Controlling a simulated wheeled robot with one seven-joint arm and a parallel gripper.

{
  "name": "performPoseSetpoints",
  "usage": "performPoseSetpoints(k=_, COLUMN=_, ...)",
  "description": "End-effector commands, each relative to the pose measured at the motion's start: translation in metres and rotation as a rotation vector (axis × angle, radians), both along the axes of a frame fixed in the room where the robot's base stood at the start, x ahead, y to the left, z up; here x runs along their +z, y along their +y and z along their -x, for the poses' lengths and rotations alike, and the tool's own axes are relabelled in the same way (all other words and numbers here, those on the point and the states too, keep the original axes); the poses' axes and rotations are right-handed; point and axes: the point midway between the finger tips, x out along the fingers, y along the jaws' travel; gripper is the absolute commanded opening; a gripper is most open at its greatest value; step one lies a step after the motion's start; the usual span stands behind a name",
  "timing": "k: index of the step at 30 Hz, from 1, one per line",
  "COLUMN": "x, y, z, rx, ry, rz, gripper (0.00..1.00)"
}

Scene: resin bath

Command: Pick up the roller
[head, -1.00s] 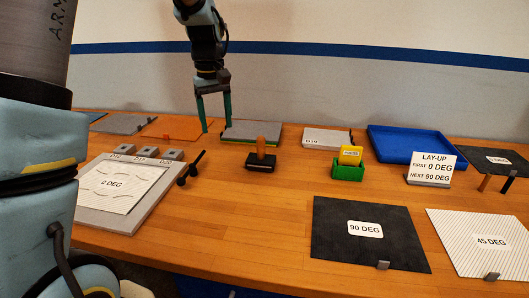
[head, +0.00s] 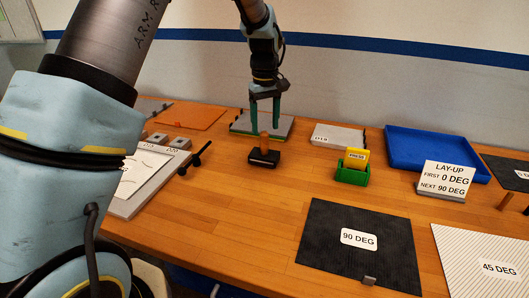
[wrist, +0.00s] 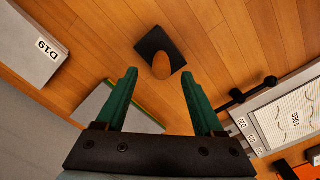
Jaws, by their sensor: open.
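The roller (head: 264,155) stands on the wooden table, with a black base and an upright orange-brown handle. In the wrist view the roller (wrist: 153,44) lies beyond the fingertips, roughly midway between them, its rounded handle end facing the camera. My gripper (head: 265,118) is open and empty, with two green fingers pointing down. In the head view it is behind and above the roller, over the grey plate (head: 244,121). In the wrist view my gripper (wrist: 165,85) shows both fingers well apart. Nothing touches the roller that I can see.
A green holder (head: 352,175) with a yellow card stands right of the roller. A black dumbbell-shaped tool (head: 196,158) lies to its left. A grey D19 block (head: 338,136) and a blue tray (head: 435,151) are behind. The table in front of the roller is clear.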

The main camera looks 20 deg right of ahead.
Motion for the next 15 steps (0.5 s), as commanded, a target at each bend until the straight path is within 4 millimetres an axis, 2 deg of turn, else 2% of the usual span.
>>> performPoseSetpoints(k=8, x=-0.036, y=0.002, z=-0.001, rx=-0.001, ry=0.003, rz=-0.002, gripper=0.69)
performPoseSetpoints(k=15, x=-0.043, y=0.002, z=-0.002, rx=-0.001, ry=0.000, rz=0.001, gripper=0.69)
